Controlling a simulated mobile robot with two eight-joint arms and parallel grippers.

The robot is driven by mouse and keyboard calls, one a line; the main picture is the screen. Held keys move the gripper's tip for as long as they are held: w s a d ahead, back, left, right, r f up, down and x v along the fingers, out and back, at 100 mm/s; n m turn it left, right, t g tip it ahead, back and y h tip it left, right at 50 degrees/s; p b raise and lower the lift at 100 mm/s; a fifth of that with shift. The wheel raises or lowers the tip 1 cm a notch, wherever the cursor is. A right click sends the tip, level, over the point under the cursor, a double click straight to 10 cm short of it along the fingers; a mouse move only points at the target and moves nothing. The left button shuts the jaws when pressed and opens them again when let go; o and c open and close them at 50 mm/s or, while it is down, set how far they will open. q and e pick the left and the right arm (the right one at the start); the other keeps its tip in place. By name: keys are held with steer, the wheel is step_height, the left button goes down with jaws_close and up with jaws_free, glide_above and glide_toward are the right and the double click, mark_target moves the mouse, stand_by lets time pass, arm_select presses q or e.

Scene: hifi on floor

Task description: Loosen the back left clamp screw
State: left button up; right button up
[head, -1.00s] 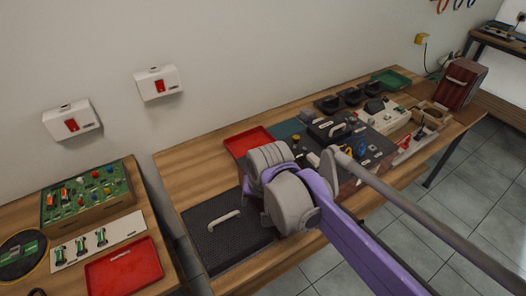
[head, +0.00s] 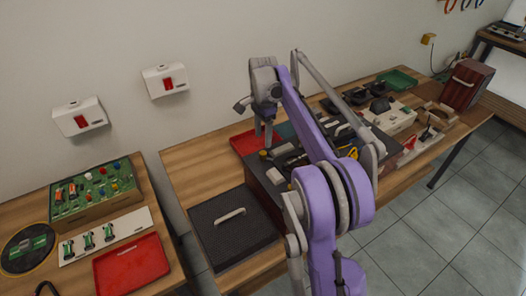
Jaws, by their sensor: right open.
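My right gripper (head: 264,138) points down, open, over the back left part of a dark hi-fi unit (head: 254,174) on the long wooden bench. A small yellowish knob (head: 263,154), which looks like the back left clamp screw, shows just below the fingertips. I cannot tell whether the fingers are around it or only above it. My purple right arm hides much of the unit's middle and right side. My left gripper is not in view.
A dark mesh panel with a light handle (head: 232,230) lies at the bench's front left. A red tray (head: 246,140) lies behind the unit. A green tray (head: 397,79) and a maroon case (head: 467,84) stand far right. The bench's back left is clear.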

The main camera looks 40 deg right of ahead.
mark_target(263, 153)
step_height(263, 153, down, 7)
steer(key=shift+f, duration=0.1)
stand_by(0.3)
jaws_close()
